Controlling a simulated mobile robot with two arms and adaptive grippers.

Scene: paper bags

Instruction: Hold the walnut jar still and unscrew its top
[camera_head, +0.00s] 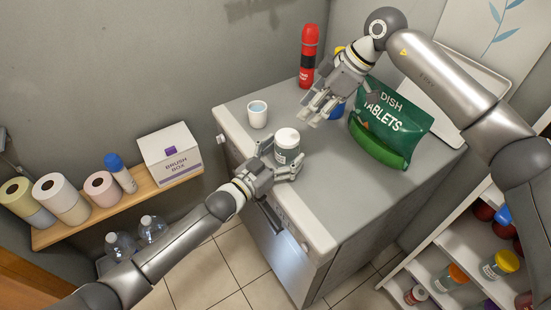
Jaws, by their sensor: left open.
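A small jar (288,155) with a grey body and a white top (287,136) stands upright on the grey counter, near its front edge. I take it for the walnut jar; its label is too small to read. My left gripper (281,168) is open at the jar's front side, with its fingers low beside the body. I cannot tell whether they touch it. My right gripper (314,113) hangs above the counter, behind and to the right of the jar, apart from it. It holds nothing that I can see, and its finger gap is unclear.
A white cup (257,114) stands left of the jar. A green dish tablets bag (390,120) and a red bottle (308,58) stand behind. Blue and yellow items are partly hidden by my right gripper. A wooden shelf (120,211) with paper rolls and a brush box is at left.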

